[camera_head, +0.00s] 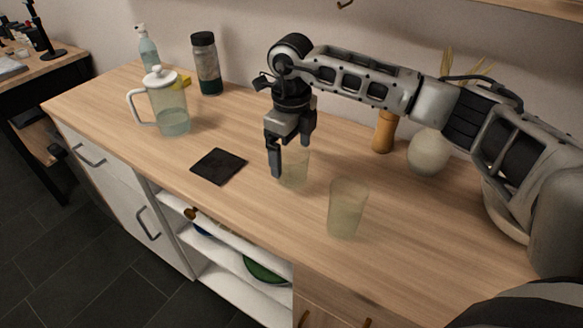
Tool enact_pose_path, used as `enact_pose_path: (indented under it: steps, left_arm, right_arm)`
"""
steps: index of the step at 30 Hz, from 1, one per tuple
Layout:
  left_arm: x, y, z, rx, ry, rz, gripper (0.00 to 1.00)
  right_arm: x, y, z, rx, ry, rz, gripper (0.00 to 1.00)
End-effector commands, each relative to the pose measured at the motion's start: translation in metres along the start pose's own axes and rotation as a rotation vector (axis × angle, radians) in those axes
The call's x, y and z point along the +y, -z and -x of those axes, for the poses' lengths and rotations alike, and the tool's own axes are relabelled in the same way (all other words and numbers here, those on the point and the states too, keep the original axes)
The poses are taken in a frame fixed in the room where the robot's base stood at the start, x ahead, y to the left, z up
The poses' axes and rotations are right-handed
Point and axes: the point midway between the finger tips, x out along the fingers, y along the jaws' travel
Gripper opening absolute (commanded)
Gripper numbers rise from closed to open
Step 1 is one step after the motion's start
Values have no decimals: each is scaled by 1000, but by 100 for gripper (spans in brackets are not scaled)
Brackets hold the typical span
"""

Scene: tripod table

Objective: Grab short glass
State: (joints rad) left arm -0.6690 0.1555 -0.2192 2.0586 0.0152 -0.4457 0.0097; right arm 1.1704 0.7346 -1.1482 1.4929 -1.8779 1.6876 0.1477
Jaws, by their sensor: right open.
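A short clear glass (294,171) stands upright on the wooden counter (255,205). My right gripper (291,160) points down at it, with one finger in front of the glass's left side and the other finger mostly hidden. The glass's upper part is partly covered by the gripper, and I cannot tell whether the fingers touch it. The right gripper is open. A taller clear glass (346,208) stands to the right, nearer the counter's front edge. My left gripper is not in view.
A dark square coaster (218,166) lies left of the gripper. A lidded glass pitcher (168,105), a dark bottle (206,64) and a soap bottle (147,46) stand farther left. A wooden mill (384,132) and a round pale vase (428,152) stand behind, near my arm.

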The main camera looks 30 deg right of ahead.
Motion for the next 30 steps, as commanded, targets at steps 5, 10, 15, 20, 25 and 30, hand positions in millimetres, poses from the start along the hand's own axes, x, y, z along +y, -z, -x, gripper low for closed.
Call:
enact_pose_path:
  steps: [5, 10, 15, 20, 25, 30]
  left_arm:
    - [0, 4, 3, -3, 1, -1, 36]
    - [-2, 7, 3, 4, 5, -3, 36]
    - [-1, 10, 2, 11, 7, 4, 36]
    - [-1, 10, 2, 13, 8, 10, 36]
    - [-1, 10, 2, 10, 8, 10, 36]
    - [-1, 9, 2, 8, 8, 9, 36]
  right_arm:
    - [0, 1, -19, 5, -3, -1, 91]
    - [0, 1, -44, 4, -3, -1, 91]
    - [0, 0, -53, 1, 0, 1, 91]
    - [0, 0, -53, 0, -1, 0, 91]
    - [0, 0, -52, 0, -1, 0, 44]
    - [0, 0, -52, -1, -1, 0, 36]
